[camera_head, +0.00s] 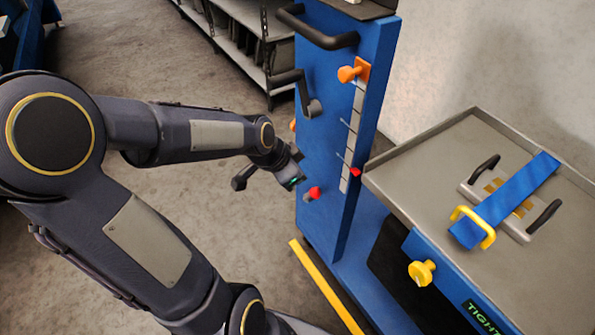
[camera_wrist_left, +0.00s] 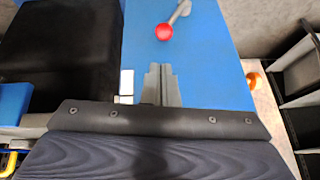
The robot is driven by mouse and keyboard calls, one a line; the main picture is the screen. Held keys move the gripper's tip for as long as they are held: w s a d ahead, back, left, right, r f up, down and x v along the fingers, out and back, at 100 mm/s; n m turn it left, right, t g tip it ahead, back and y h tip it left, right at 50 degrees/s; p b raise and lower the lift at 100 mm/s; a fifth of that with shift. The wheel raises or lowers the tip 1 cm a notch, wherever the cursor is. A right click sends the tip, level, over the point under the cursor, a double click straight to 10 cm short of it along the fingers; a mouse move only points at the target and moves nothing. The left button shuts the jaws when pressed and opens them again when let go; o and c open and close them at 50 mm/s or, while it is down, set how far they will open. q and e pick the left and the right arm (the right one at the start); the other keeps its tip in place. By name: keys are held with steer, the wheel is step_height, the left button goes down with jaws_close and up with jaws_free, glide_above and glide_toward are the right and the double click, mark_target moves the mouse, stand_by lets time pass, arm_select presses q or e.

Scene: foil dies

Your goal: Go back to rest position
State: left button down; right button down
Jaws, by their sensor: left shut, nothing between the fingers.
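My left arm comes in from the left in the head view and bends at a large elbow. My left gripper (camera_head: 291,174) is beside the blue upright panel (camera_head: 335,130), close to a red-ended lever (camera_head: 314,193). In the left wrist view my left gripper's fingers (camera_wrist_left: 161,84) are together with nothing between them. A red ball on a grey lever (camera_wrist_left: 164,32) lies beyond the fingertips, apart from them. My right gripper is in neither view.
A grey tray table (camera_head: 420,160) at the right carries a plate under a blue strap (camera_head: 510,200) with a yellow handle. A yellow knob (camera_head: 422,273) sticks out below it. The panel carries an orange knob (camera_head: 348,74) and black handles. Shelves (camera_head: 240,45) stand behind.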

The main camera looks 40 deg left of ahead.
arm_select(q)
steer(key=s+d+r+n+h, duration=0.1)
steer(key=s+d+r+n, duration=0.25)
steer(key=s, duration=0.45)
steer(key=s+d+r+n+h, duration=0.1)
steer(key=s+d+r+n, duration=0.1)
steer(key=s+d+n, duration=0.45)
step_height(320, 180, up, 26)
steer(key=s+a+m+p, duration=0.1)
steer(key=m+p, duration=0.2)
steer(key=p, duration=2.2)
steer(key=shift+a+f, duration=0.15)
steer(key=shift+f, duration=0.05)
